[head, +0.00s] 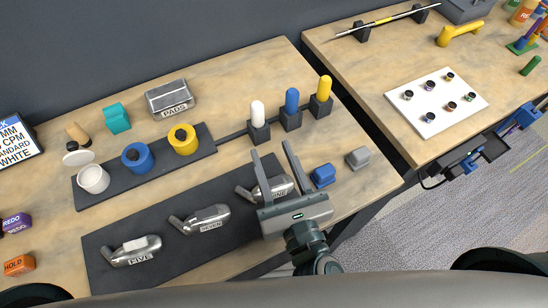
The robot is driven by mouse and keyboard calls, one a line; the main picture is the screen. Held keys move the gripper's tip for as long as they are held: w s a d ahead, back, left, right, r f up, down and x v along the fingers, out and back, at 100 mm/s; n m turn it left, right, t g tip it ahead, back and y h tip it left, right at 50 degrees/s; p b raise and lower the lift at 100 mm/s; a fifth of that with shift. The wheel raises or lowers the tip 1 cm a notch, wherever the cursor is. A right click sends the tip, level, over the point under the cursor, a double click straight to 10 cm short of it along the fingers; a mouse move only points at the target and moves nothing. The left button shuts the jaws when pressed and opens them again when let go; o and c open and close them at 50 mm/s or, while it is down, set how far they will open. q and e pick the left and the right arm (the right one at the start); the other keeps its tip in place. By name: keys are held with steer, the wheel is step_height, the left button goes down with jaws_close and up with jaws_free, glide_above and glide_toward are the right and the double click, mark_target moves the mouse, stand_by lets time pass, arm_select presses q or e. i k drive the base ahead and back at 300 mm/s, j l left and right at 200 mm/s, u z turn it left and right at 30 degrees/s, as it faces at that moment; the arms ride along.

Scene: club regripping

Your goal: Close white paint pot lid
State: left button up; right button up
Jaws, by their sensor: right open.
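The white paint pot (93,180) stands at the left end of a dark strip on the left table. Its top is open. The white lid (78,158) is a pale disc at the pot's far side; I cannot tell whether it is joined to the pot. My right gripper (271,149) is open and empty, with its fingers pointing away from me. In the picture it overlaps the club head marked NINE, well to the right of the white pot. My left gripper is not in view.
A blue pot (137,157) and a yellow pot (183,140) stand right of the white one. Metal club heads (201,219) lie on a dark mat in front. White, blue and yellow upright pieces (291,103) stand farther right. A wooden piece (77,133) lies behind the lid.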

mark_target(76, 158)
steer(key=u, duration=1.45)
steer(key=k, duration=1)
